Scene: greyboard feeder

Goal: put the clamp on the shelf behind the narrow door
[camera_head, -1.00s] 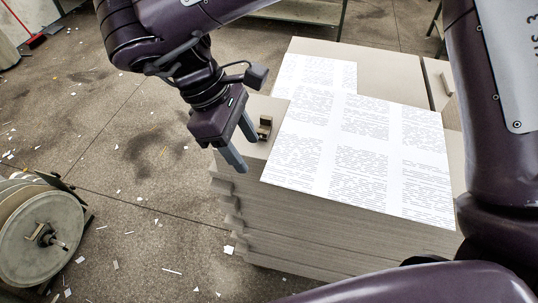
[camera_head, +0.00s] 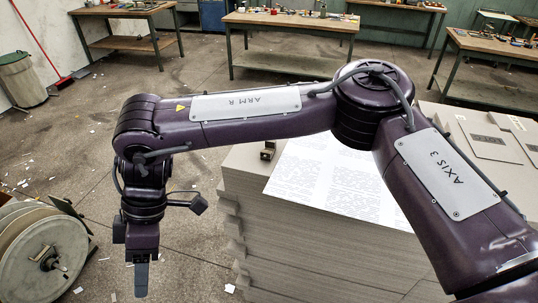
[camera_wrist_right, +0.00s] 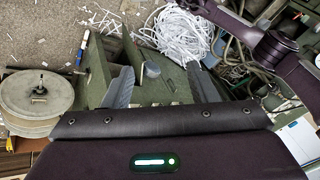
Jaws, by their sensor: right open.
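A small brass-coloured thing with dark parts, possibly the clamp (camera_head: 268,150), sits on the far left corner of the greyboard stack. My right gripper (camera_head: 141,280) hangs over the floor to the left of the stack, apart from that thing. In the right wrist view my right gripper (camera_wrist_right: 162,90) is open, with nothing between its fingers. A green-grey machine surface shows below and behind the fingers. I cannot make out a narrow door or its shelf in either view. My left gripper is not in view.
The greyboard stack (camera_head: 290,255) has printed sheets (camera_head: 318,180) on top. A large reel (camera_head: 40,255) stands at the lower left. Workbenches (camera_head: 290,22) line the back. In the right wrist view, paper shreds (camera_wrist_right: 180,30) and a grey cylinder (camera_wrist_right: 151,70) lie beyond the fingers.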

